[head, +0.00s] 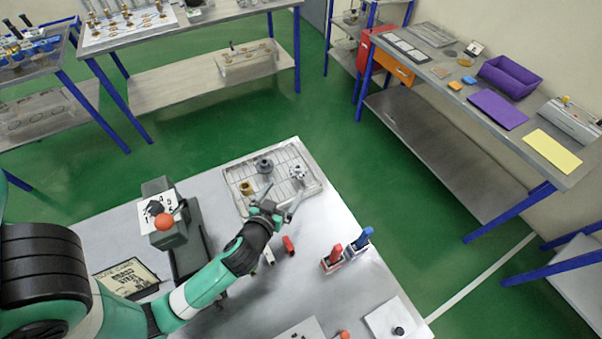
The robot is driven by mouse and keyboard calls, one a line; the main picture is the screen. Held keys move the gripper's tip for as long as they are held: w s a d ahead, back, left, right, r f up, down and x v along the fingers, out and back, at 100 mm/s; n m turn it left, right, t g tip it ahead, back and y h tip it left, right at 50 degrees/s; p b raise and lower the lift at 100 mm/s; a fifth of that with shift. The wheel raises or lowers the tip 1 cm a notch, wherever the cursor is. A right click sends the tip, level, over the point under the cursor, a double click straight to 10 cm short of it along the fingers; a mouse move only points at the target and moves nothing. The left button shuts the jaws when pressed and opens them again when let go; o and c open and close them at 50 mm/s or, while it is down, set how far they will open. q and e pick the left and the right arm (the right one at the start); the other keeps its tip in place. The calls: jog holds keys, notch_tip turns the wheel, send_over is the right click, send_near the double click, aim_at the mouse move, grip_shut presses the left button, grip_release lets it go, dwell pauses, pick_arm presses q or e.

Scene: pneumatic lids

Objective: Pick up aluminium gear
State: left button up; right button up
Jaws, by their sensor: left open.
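A wire tray (313,187) lies on the table. Three small parts sit in it: a bright silvery gear-like part (297,173) at the right, which looks like the aluminium gear, a dark grey round part (264,165) at the back, and a brass-coloured part (246,188) at the left. My left gripper (284,194) is open, with its fingers at the tray's front edge. It is close in front of the silvery part, and nothing shows between its fingers. My right gripper is not in view.
A grey press-like device (158,190) with an orange-red ball stands left of the tray. Red and blue handled items (347,254) stand to the right, and a small red block (288,245) lies near my wrist. A white plate (392,317) is at the front right.

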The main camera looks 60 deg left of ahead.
aim_at(296, 171)
pick_arm(q)
jog(key=b+x, duration=0.1)
jog(key=x, duration=1)
jog(key=shift+w+a, duration=0.25)
jog(key=shift+a, duration=0.1)
jog(key=c, duration=1.4)
